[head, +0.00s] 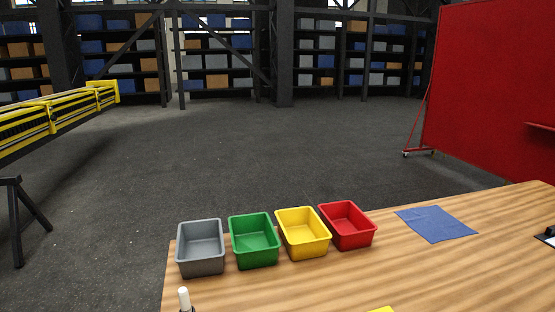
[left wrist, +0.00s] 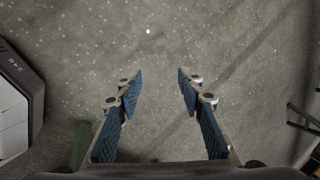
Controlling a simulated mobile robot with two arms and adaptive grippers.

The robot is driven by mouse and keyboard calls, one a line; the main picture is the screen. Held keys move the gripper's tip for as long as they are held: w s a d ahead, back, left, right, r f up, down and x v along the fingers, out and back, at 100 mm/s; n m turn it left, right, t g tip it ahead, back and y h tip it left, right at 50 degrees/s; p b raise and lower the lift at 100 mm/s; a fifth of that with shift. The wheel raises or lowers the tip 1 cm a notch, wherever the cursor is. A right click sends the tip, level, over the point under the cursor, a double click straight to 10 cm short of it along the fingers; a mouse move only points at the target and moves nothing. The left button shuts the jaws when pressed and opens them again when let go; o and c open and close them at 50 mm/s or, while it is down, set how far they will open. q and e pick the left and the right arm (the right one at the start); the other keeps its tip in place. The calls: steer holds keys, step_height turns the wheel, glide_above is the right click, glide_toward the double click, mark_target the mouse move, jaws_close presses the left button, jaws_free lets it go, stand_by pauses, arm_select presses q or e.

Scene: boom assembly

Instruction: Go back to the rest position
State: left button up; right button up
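My left gripper (left wrist: 160,76) shows in the left wrist view. Its two blue-padded fingers are apart with nothing between them, and bare grey floor lies beyond them. Neither gripper can be made out in the head view, so the right gripper is not seen. A yellow boom (head: 55,112) rests at the left of the head view, above a dark trestle (head: 15,215).
A wooden table (head: 430,280) holds grey (head: 202,264), green (head: 255,255), yellow (head: 306,246) and red (head: 352,239) bins and a blue cloth (head: 436,224). A white-tipped object (head: 184,298) stands near its left edge. A red panel (head: 490,90) stands behind. Open floor (head: 260,160) lies between.

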arm_select(q)
steer(key=d+f+h, duration=0.1)
steer(key=d+f, duration=0.2)
steer(key=d, duration=0.8)
steer(key=s+d+f+n+h+b, duration=0.1)
steer(key=d+f+h, duration=0.1)
steer(key=d, duration=0.9)
steer(key=s+d+f+h+b, duration=0.1)
steer(key=d+f, duration=0.3)
steer(key=d, duration=0.7)
steer(key=shift+d+n, duration=0.2)
steer(key=shift+n, duration=0.1)
